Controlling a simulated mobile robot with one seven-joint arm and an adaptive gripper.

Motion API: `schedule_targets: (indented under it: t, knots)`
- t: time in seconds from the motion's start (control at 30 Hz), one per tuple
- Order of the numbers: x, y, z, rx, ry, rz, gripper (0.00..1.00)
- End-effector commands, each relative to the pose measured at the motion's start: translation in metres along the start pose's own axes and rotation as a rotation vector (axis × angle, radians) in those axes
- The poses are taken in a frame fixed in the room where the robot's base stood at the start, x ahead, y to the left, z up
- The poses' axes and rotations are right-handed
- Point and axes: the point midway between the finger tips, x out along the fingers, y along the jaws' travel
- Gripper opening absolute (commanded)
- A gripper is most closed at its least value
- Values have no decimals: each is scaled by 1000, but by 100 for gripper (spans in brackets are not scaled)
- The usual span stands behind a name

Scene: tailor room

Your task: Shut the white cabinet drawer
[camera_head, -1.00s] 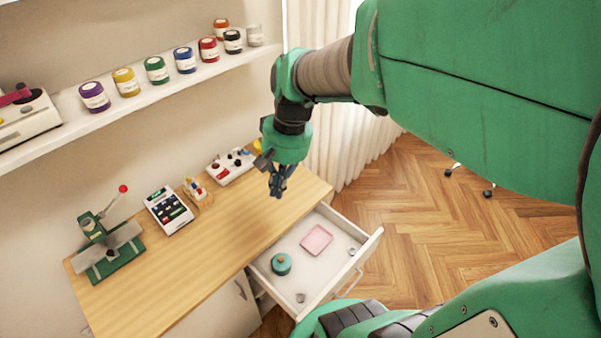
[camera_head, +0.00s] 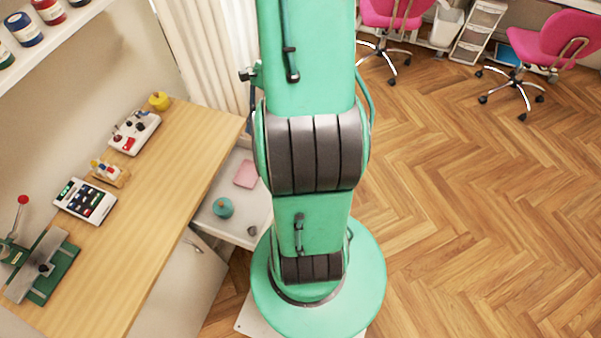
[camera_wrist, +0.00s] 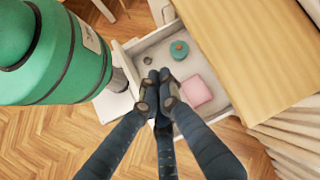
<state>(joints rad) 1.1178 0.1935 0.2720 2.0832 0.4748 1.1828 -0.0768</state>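The white cabinet drawer (camera_head: 244,212) stands open below the wooden worktop, with its right part hidden by my arm in the head view. In the wrist view the open drawer (camera_wrist: 150,47) shows more fully. It holds a round teal container (camera_wrist: 179,52), a pink rectangular item (camera_wrist: 196,90) and a small metal piece (camera_wrist: 148,61). My gripper (camera_wrist: 158,78) appears above the drawer in the wrist view, its fingertips together and nothing visible between them. Contact with the drawer cannot be told. My gripper is not visible in the head view now.
The wooden worktop (camera_head: 165,210) carries a calculator (camera_head: 85,201), a green press-like tool (camera_head: 42,265) and small sewing items. A curtain (camera_head: 205,60) hangs behind. Pink chairs (camera_head: 555,45) stand at the back right. The wooden floor (camera_head: 470,220) on the right is clear.

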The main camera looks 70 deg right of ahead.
Motion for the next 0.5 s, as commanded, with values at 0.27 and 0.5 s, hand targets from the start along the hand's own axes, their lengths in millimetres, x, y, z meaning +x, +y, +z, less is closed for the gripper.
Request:
schedule_targets:
  t: [0.27, 0.5]
  knots:
    - [8, 60, -50, 204, -97, -171, 0]
    - [19, 114, -84, 360, -173, -335, 0]
